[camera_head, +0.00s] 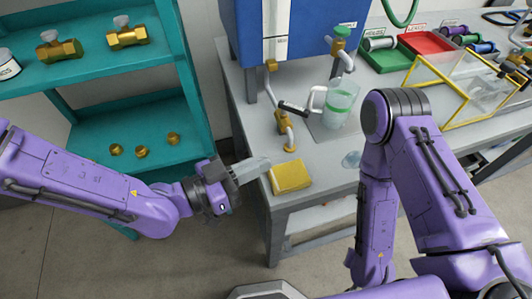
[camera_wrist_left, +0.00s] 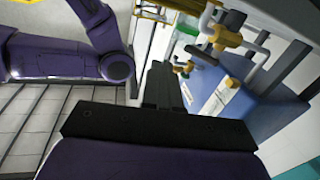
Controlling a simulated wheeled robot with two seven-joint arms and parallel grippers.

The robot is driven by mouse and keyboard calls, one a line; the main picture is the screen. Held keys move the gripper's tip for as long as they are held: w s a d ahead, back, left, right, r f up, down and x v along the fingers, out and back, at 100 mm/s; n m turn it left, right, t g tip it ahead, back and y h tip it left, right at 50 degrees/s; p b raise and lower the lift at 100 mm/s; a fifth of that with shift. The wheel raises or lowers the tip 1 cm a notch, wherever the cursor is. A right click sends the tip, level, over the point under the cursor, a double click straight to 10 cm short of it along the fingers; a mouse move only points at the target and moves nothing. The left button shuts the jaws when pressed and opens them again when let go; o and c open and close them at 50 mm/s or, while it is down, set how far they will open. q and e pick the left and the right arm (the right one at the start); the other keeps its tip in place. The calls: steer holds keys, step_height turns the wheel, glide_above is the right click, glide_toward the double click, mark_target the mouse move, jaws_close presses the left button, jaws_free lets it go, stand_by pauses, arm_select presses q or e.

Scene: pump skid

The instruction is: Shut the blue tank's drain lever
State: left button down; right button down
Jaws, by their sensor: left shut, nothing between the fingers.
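The blue tank (camera_head: 300,28) stands on legs on the grey bench. My left gripper (camera_head: 262,166) is shut and empty at the bench's left edge, below and left of the lever, touching nothing visible. In the left wrist view its fingers (camera_wrist_left: 167,88) point toward the tank (camera_wrist_left: 250,105) and brass pipework (camera_wrist_left: 225,38). My right gripper is out of view.
A yellow sponge (camera_head: 290,177) lies on the bench's front corner, close to my left gripper. A teal shelf (camera_head: 95,85) with brass valves stands left. Green and red trays (camera_head: 426,43) and a yellow-framed clear box (camera_head: 476,90) are at right.

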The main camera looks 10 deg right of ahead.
arm_select(q)
steer(key=w+a+f+n+t+y, duration=0.35)
steer(key=a+f+n+y, duration=1)
steer(key=f, duration=0.65)
steer(key=s+a+f+n+g+y, duration=0.3)
steer(key=s+a+f, duration=0.4)
steer(key=s+a, duration=0.2)
steer(key=s+a+f+n+g+y, duration=0.3)
steer(key=s+a+f, duration=0.3)
steer(key=s+a, duration=0.3)
steer(key=shift+s+a+f+g, duration=0.15)
steer(key=shift+a+f+g, duration=0.25)
steer(key=shift+a, duration=0.25)
steer(key=shift+y, duration=0.25)
